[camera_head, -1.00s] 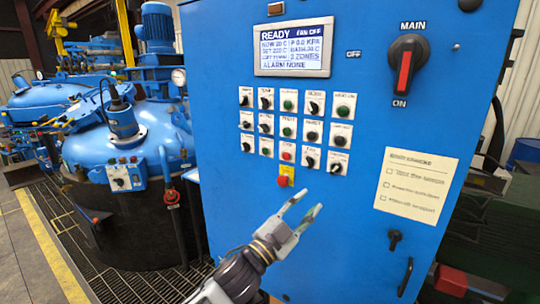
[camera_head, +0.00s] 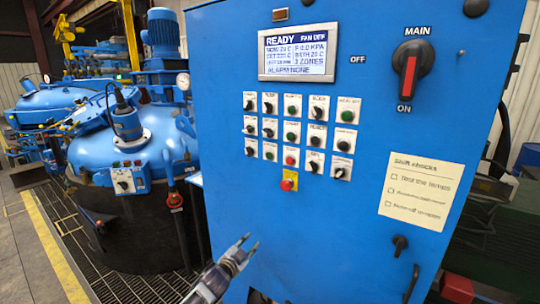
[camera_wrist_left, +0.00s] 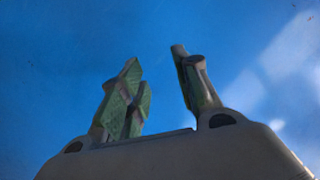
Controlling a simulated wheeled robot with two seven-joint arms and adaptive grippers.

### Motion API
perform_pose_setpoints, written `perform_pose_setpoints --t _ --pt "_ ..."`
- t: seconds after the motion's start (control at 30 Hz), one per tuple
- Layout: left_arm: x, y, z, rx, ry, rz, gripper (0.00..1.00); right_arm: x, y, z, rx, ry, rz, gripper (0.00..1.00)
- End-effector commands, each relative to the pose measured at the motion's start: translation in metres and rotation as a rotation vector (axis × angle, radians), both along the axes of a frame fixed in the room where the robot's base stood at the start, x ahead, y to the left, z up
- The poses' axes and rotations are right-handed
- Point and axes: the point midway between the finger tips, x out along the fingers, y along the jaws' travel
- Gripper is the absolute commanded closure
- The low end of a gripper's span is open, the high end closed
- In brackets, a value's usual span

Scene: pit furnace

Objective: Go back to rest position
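My left gripper (camera_head: 248,243) is in front of the lower left part of the blue control cabinet (camera_head: 330,225), below the red button on its yellow plate. Its two fingers are apart with nothing between them. In the left wrist view the open fingers (camera_wrist_left: 160,85) show against the plain blue cabinet face (camera_wrist_left: 230,35). My right gripper is not in view.
The cabinet carries a display (camera_head: 298,52), rows of knobs and buttons, a red emergency button (camera_head: 288,184), a main switch (camera_head: 409,66) and a paper checklist (camera_head: 420,190). A blue furnace vessel (camera_head: 95,150) stands at left. Floor shows at lower left.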

Motion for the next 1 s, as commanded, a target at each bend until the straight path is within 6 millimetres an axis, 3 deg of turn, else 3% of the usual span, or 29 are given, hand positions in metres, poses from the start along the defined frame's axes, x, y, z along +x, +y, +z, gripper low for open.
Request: perform_pose_setpoints --t 0.03,0.23,0.47,0.77,1.0 --pt "0.002 0.013 -0.022 0.002 0.035 0.024 0.68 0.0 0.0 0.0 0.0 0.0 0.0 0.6" --pt "-0.001 0.061 -0.101 0.007 0.161 0.115 0.68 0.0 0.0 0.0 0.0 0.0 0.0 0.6" --pt "-0.026 0.111 -0.191 0.008 0.308 0.211 0.68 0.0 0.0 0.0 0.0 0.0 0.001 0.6" --pt "-0.09 0.164 -0.303 -0.003 0.501 0.327 0.68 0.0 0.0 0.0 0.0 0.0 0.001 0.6" --pt "-0.16 0.195 -0.383 -0.011 0.651 0.409 0.68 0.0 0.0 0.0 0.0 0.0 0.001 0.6"
